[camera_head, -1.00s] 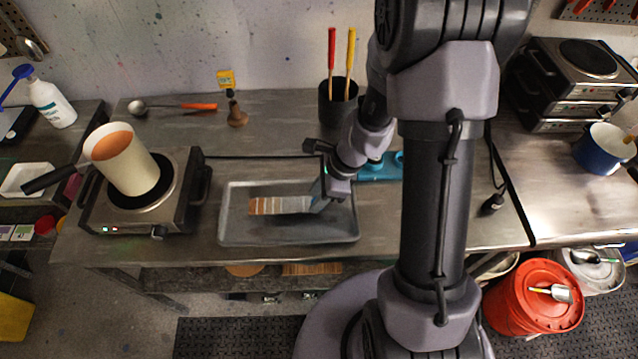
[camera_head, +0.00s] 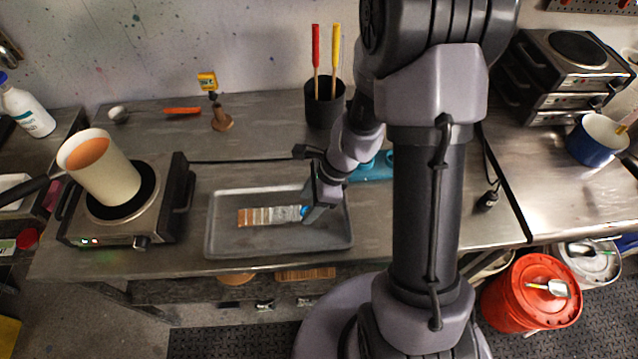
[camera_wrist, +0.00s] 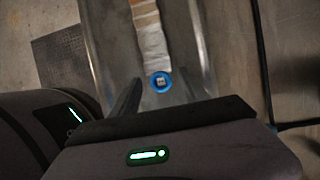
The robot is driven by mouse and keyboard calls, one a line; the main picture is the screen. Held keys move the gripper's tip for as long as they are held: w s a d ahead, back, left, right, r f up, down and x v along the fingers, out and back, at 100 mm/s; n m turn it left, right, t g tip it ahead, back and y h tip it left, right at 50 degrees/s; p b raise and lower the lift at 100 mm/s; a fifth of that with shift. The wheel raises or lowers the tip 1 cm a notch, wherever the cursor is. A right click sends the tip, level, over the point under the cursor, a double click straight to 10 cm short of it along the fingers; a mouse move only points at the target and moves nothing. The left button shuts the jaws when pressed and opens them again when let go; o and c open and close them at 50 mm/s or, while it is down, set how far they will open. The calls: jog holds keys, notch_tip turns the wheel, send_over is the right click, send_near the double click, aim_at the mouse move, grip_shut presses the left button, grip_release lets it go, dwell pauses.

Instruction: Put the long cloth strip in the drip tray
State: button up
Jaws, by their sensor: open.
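The long cloth strip (camera_head: 268,216) lies in the grey drip tray (camera_head: 225,248), banded from orange-brown at its left end to pale grey and white. It also shows in the wrist view (camera_wrist: 149,38), with a round blue tag (camera_wrist: 161,82) at its near end. My gripper (camera_head: 308,217) is at the strip's right end, over the tray. In the wrist view its dark fingers (camera_wrist: 158,92) are apart on either side of the blue tag. I cannot tell whether the fingers touch the tray (camera_wrist: 103,38).
A hotplate (camera_head: 130,222) with a tilted cream pot (camera_head: 112,178) stands left of the tray. Behind the tray are a black holder (camera_head: 324,105) with red and yellow sticks and a blue rack (camera_head: 375,170). The bench's front edge runs just before the tray.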

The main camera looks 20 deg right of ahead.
jog(key=d+p+v, duration=0.1)
jog(key=p+v, duration=0.5)
jog(key=v, duration=1)
jog(key=s+a+r+n+t+h, duration=0.1)
jog(key=s+a+r+n, duration=0.3)
jog(key=r+n, duration=0.2)
jog(key=s+a+r+n+t, duration=0.2)
jog(key=s+a+r+n, duration=0.1)
jog(key=r+n, duration=0.35)
jog(key=s+a+r+n+t+h, duration=0.1)
jog(key=s+a+r+n, duration=0.3)
jog(key=r+n, duration=0.15)
notch_tip(320, 180, down, 12)
jog(key=b, duration=1.3)
jog(key=shift+m, duration=0.4)
jog(key=shift+w+f, duration=0.1)
